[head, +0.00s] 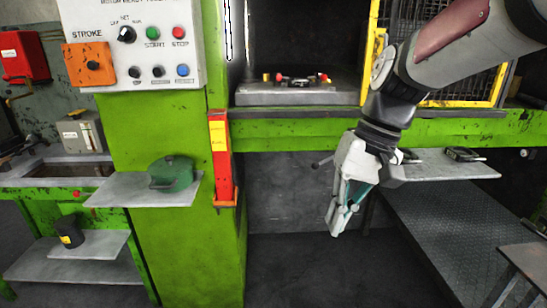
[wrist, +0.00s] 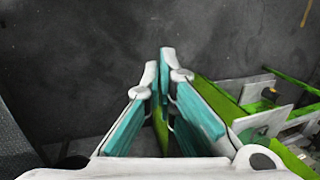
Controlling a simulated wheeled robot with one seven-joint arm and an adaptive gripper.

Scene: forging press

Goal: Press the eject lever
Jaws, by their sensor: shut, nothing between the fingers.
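My gripper (head: 337,232) is shut and empty. It hangs pointing down in front of the dark opening below the green press bed. In the wrist view its teal-padded fingers (wrist: 163,62) meet at the tips over dark floor. A short grey rod with a dark knob (head: 321,162) sticks out just left of my gripper, below the bed edge. It may be the eject lever, but its base is hidden behind my gripper and no label shows. My fingertips are lower than the knob and look apart from it. I cannot make out the rod in the wrist view.
A control panel (head: 140,45) with an orange stroke plate is at upper left. A red and yellow bar (head: 221,160) is on the green column. A green lidded pot (head: 172,173) sits on a shelf. A grey shelf (head: 450,168) juts out right of my gripper. Floor below is clear.

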